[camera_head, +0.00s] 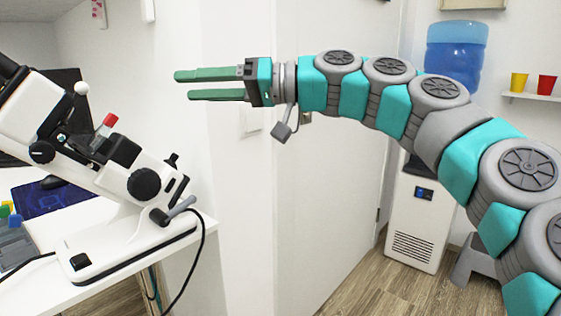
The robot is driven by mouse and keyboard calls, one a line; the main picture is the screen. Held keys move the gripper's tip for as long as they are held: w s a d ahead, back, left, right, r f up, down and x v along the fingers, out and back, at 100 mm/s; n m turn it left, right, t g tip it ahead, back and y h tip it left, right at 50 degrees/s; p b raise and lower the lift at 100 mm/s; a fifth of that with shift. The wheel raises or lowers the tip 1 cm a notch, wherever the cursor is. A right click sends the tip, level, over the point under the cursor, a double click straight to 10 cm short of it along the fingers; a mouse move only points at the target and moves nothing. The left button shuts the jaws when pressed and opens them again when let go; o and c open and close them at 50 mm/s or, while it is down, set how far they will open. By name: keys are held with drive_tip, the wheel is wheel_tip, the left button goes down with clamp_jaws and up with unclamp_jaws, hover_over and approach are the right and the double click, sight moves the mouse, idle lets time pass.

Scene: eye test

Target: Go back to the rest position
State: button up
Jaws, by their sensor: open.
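My gripper (190,84) is in the upper middle of the head view. Its two green fingers point left and are apart, with nothing between them. My teal and grey arm reaches in from the right edge and arches across to the gripper. In the picture, the gripper is above and to the right of a white microscope (100,165), and I see no contact between them.
The microscope stands on a white table (110,285) at left, its black cable hanging over the edge. A wall and a white door (345,200) are behind my arm. A water dispenser (418,225) and a shelf (535,98) with yellow and red cups are at right.

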drive_tip(key=s+d+f+m+h, duration=0.1)
drive_tip(key=s+d+f+h, duration=0.1)
drive_tip(key=s+f+h, duration=0.65)
drive_tip(key=s+d+f+m+h, duration=0.15)
drive_tip(key=s+f, duration=0.35)
drive_tip(key=f, duration=0.8)
drive_tip(key=s+d+f+m+g+h, duration=0.1)
drive_tip(key=s+d+f+m+h, duration=0.1)
drive_tip(key=s+d+f, duration=0.3)
drive_tip(key=s+d+f+m+g+h, duration=0.1)
drive_tip(key=s+d+f, duration=0.4)
drive_tip(key=d+f, duration=0.6)
drive_tip(key=s+d+f+m+g+h, duration=0.1)
drive_tip(key=s+d+f+m+h, duration=0.3)
drive_tip(key=s+d+f, duration=0.2)
wheel_tip(320, 180, down, 2)
drive_tip(key=shift+d+f+h, duration=0.1)
drive_tip(key=shift+d+h, duration=0.3)
drive_tip(key=shift+d, duration=0.6)
